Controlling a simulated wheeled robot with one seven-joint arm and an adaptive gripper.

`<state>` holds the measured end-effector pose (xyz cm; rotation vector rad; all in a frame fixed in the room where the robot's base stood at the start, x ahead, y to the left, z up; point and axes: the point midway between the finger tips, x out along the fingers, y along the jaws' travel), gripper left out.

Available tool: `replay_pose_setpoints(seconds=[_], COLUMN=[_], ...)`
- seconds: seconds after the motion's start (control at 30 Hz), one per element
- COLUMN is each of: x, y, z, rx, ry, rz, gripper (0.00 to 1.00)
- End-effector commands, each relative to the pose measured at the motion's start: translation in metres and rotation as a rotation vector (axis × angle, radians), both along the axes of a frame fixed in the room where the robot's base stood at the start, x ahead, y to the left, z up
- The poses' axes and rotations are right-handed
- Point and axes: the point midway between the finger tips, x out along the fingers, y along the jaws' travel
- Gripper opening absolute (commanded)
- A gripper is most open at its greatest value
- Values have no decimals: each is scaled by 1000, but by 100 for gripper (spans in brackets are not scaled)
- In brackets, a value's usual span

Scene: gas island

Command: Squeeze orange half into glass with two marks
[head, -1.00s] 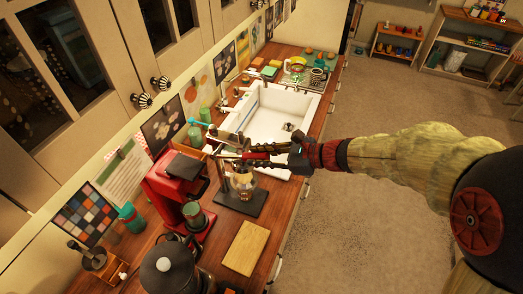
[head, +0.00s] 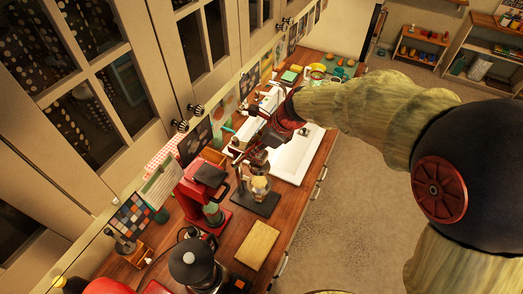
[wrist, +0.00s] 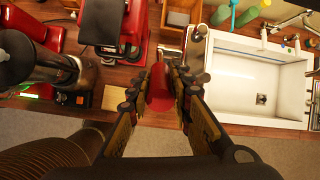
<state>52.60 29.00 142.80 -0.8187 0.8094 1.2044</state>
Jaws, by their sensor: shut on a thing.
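A dark press stand (head: 254,204) stands on the wooden counter in front of the sink. A small glass vessel (head: 260,187) with a yellowish look is at the stand; any marks on it are too small to see. My gripper (wrist: 160,82) is shut on a red handle-like piece (wrist: 158,95) in the wrist view. In the head view my gripper (head: 258,140) is above the stand, partly hidden by my arm. I cannot make out the orange half.
A red coffee machine (head: 200,185) stands left of the stand, with a grinder (head: 190,262) nearer. A bare wooden board (head: 257,246) lies in front. The white sink (head: 297,160) lies behind and right, below my arm.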

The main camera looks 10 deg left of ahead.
Motion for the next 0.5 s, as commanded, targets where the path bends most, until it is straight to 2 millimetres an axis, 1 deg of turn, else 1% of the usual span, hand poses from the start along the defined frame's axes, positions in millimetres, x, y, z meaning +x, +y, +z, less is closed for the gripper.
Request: replay_pose_setpoints(seconds=[0.03, 0.13, 0.5], x=[3, 4, 7], y=[5, 10, 18], z=[4, 6, 10], rx=[-18, -53, -114], ry=[0, 15, 39], rz=[3, 1, -3], gripper=[0, 0, 0])
